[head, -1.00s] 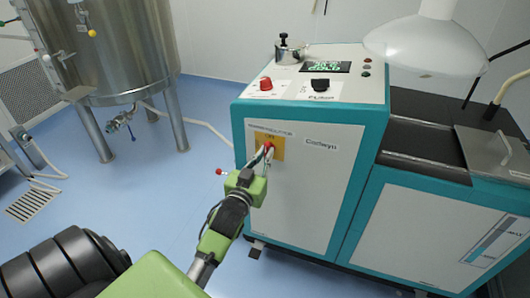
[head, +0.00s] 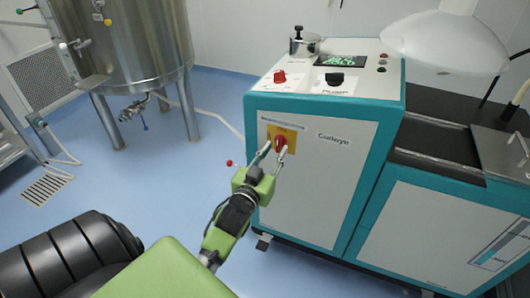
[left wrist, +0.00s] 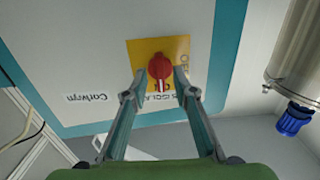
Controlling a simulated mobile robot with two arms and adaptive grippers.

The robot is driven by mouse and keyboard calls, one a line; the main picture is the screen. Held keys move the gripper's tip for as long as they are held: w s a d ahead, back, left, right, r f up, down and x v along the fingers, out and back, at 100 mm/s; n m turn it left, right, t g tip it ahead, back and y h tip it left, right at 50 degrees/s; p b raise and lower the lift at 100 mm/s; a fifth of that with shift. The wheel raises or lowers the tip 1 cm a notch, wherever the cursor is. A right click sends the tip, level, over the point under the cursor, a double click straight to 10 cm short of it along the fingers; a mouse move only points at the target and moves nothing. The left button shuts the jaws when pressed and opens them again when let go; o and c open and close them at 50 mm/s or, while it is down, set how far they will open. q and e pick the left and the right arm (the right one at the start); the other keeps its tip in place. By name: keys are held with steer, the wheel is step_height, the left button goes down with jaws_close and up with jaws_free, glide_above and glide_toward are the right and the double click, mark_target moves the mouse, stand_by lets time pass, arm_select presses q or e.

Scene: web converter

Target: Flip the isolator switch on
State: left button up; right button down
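The isolator switch is a red rotary knob (head: 281,142) on a yellow plate (head: 272,132) on the front of the teal and white machine. In the left wrist view the red knob (left wrist: 160,67) sits on its yellow plate (left wrist: 137,50), with a white mark on its lower side in the picture. My left gripper (head: 273,152) is open in front of the switch. In the left wrist view its two fingertips (left wrist: 158,73) stand apart on either side of the knob, with visible gaps. Part of the plate's lettering is hidden by the knob. My right gripper is not in view.
The machine's top panel has a red button (head: 280,76), a black knob (head: 335,77), a green display (head: 341,60) and a metal pot (head: 304,45). A steel tank (head: 140,40) stands at the back left. Blue floor (head: 180,165) is clear left of the machine.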

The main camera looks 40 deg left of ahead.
arm_select(q)
steer(key=v, duration=1)
steer(key=shift+r, duration=0.1)
